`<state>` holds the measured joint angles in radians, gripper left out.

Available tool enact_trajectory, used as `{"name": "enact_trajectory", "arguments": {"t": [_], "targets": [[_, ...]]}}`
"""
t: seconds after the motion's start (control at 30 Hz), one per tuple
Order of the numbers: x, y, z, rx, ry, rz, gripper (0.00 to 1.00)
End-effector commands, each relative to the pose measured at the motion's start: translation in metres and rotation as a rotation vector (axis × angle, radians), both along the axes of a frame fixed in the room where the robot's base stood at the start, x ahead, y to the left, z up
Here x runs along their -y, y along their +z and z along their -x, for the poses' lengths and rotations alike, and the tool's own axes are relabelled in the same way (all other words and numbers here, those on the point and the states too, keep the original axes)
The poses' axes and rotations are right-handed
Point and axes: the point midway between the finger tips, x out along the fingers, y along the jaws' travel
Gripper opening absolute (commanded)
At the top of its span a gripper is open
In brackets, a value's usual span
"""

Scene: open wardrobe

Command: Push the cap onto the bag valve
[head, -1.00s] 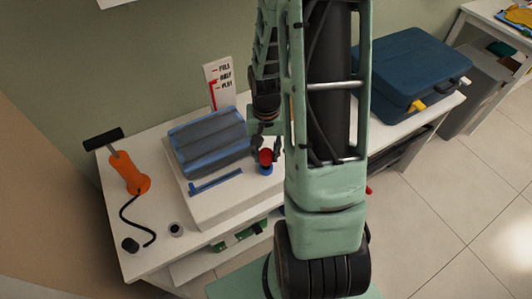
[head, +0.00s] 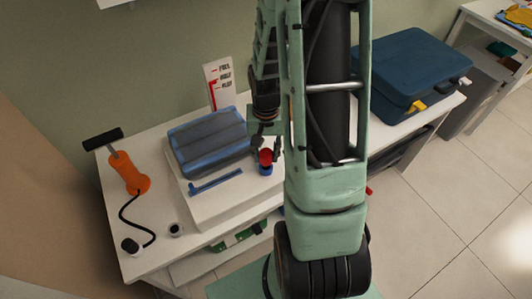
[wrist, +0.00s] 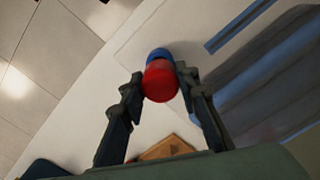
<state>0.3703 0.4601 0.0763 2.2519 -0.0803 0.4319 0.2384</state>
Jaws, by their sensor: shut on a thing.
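The red cap (head: 265,156) is between the fingers of my gripper (wrist: 160,76). In the wrist view the cap (wrist: 160,84) is round and red, with a finger at each side. The blue valve (head: 266,169) is a short round piece at the right front of the pale bag base. It shows just beyond the cap in the wrist view (wrist: 158,54). The cap overlaps the valve in both views; I cannot tell whether it is seated on it. The grey and blue bag (head: 209,142) lies behind and left of the valve.
A blue strip (head: 215,181) lies in front of the bag. An orange hand pump (head: 130,177) with a black hose stands at the left of the white table, near a small dark-topped cup (head: 176,230). A sign (head: 220,82) stands behind. A blue case (head: 412,70) is at right.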

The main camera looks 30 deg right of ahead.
Motion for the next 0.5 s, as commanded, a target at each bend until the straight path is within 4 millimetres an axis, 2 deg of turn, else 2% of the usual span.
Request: {"name": "enact_trajectory", "arguments": {"t": [0.5], "targets": [[0.0000, -0.0057, 0.0000, 0.000, 0.000, 0.000, 0.00]]}}
